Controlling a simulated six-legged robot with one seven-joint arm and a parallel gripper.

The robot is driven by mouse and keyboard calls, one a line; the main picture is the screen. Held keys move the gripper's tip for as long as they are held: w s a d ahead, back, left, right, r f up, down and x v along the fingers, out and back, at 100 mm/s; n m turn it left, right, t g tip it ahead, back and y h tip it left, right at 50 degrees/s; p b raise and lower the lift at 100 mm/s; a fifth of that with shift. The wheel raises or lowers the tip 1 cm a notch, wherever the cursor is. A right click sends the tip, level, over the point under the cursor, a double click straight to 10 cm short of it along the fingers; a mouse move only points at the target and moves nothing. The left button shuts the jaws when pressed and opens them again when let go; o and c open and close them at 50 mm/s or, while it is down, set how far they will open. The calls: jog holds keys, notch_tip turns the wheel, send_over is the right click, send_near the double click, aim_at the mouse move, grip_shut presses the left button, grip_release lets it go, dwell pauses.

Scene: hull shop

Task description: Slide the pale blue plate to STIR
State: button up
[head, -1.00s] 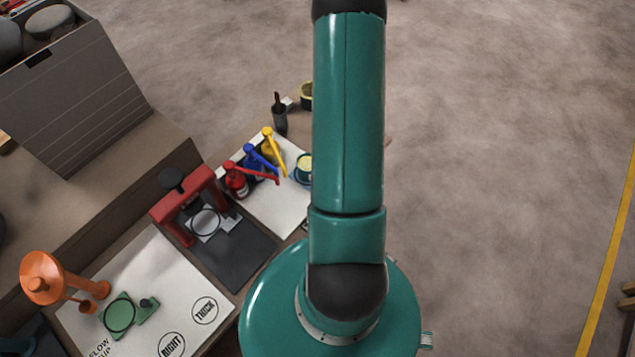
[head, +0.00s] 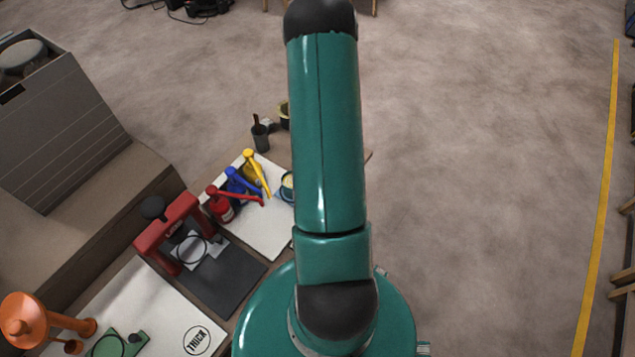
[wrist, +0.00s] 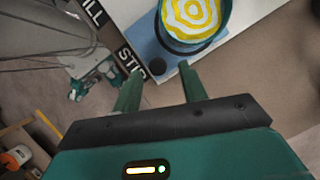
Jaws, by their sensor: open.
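In the wrist view the pale blue plate (wrist: 147,40) lies on a white board, close to the STIR label (wrist: 131,62). A teal cup (wrist: 224,28) with yellow and white rings inside stands on the plate. My gripper (wrist: 160,68) is open, its two green fingers apart. The fingertips appear close to the plate's near edge; I cannot tell whether they touch it. In the head view the teal cup (head: 287,188) is partly hidden by my arm, and my gripper does not show.
A red press (head: 168,235) stands on a dark mat. A dark pot with a brush (head: 261,135) is behind. An orange stand (head: 30,322) is at lower left. Open floor lies to the right.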

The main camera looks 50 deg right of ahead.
jog(key=v, duration=1.2)
jog(key=shift+r, duration=0.2)
